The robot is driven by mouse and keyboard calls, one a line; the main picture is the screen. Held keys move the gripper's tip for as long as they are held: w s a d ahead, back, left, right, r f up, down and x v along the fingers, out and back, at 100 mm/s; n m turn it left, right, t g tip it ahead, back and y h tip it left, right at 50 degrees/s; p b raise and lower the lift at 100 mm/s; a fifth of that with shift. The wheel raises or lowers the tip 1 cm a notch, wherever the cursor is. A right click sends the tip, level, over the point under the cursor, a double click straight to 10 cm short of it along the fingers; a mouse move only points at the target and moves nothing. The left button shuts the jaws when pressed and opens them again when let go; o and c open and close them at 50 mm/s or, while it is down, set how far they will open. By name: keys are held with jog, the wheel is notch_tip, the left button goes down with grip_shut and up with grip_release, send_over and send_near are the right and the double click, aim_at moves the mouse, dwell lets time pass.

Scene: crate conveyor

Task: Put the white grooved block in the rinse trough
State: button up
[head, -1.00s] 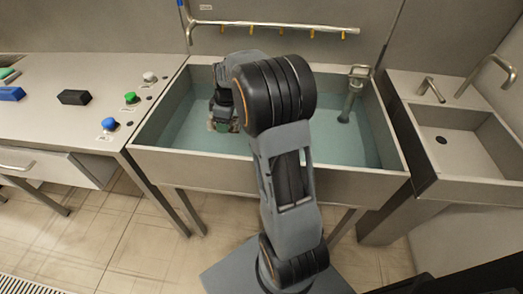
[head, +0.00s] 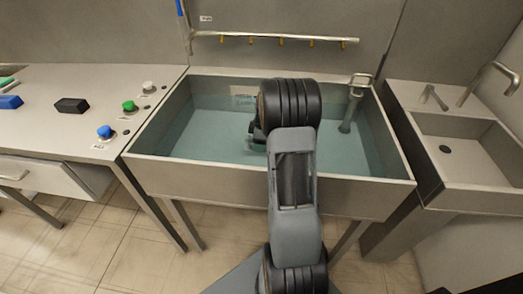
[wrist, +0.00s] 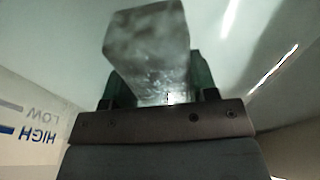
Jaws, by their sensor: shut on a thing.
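My gripper (wrist: 160,88) is shut on a pale, greyish-white block (wrist: 147,45), which sticks out beyond the fingers in the wrist view. I cannot make out its grooves. The rinse trough (head: 225,177) is the large steel basin with greenish water in the middle of the head view. My gripper is over or inside the trough, mostly hidden behind my arm. The held block cannot be seen in the head view, and I cannot tell whether it touches the water or the bottom.
A drain standpipe (head: 350,105) stands at the trough's right side. A spray pipe (head: 270,37) runs above its back. A counter (head: 60,135) at left holds a black block (head: 72,105), a blue block (head: 10,102) and buttons. A small sink (head: 465,150) is at right.

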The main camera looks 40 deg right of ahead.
jog(key=shift+s+d+f, duration=0.1)
jog(key=shift+d+f, duration=0.35)
jog(key=shift+f, duration=0.05)
jog(key=shift+d+f, duration=0.1)
jog(key=shift+f, duration=1.5)
jog(key=shift+f+b, duration=0.1)
jog(key=shift+b, duration=0.2)
jog(key=shift+f, duration=0.15)
jog(key=o, duration=1.1)
jog(key=r, duration=0.4)
jog(key=s+r+p, duration=0.1)
jog(key=r, duration=0.3)
jog(key=d+r, duration=0.1)
jog(key=r, duration=0.3)
jog(key=shift+s+d+r, duration=0.1)
jog(key=shift+s+r, duration=0.05)
jog(key=shift+r, duration=0.05)
